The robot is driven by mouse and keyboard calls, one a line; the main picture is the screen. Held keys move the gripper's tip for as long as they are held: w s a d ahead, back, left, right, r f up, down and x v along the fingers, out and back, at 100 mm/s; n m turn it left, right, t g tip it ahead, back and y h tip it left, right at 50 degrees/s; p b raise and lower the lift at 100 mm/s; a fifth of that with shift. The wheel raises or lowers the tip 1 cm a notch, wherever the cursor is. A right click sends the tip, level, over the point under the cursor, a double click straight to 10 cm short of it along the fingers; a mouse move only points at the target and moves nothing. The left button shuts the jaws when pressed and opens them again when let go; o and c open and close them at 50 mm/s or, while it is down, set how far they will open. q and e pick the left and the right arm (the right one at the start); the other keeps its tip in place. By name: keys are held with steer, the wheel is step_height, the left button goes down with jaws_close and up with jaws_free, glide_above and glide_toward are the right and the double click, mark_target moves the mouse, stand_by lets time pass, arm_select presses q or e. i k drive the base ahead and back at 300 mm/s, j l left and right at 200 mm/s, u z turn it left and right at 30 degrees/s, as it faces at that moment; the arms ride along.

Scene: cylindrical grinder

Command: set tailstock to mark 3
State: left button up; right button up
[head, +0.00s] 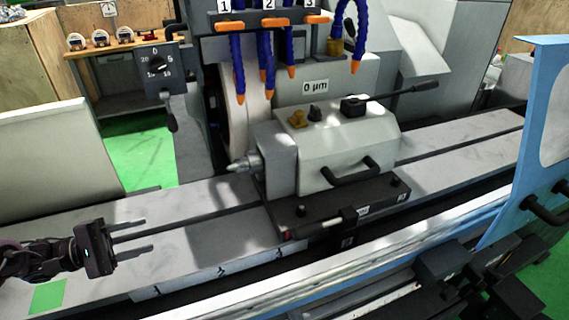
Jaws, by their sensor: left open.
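The tailstock (345,150) is a pale grey block with a dark handle on its front, standing on a black base (378,205) on the machine table. Its pointed centre (240,165) faces left. A clamp lever (335,220) with a red end lies along the front of the base. Small numbered marks (222,271) run along the table's front edge, left of the base; the digits are hard to read. My left gripper (149,235) is open and empty over the left part of the table, well left of the tailstock. My right gripper is not seen.
Blue coolant hoses (268,75) hang behind the tailstock by the grinding wheel (245,100). A black lever (400,95) sticks out from the tailstock's top. A dial box (157,72) stands at upper left, a blue door (535,140) at right. The table between gripper and tailstock is clear.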

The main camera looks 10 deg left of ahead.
mark_target(332, 164)
steer(key=i+l, duration=0.15)
steer(key=l, duration=0.2)
steer(key=i+l, duration=0.15)
steer(key=l, duration=0.2)
steer(key=i+l, duration=0.15)
steer(key=l, duration=0.2)
steer(key=i+l, duration=0.15)
steer(key=l, duration=0.2)
steer(key=i+l, duration=0.15)
steer(key=l, duration=0.25)
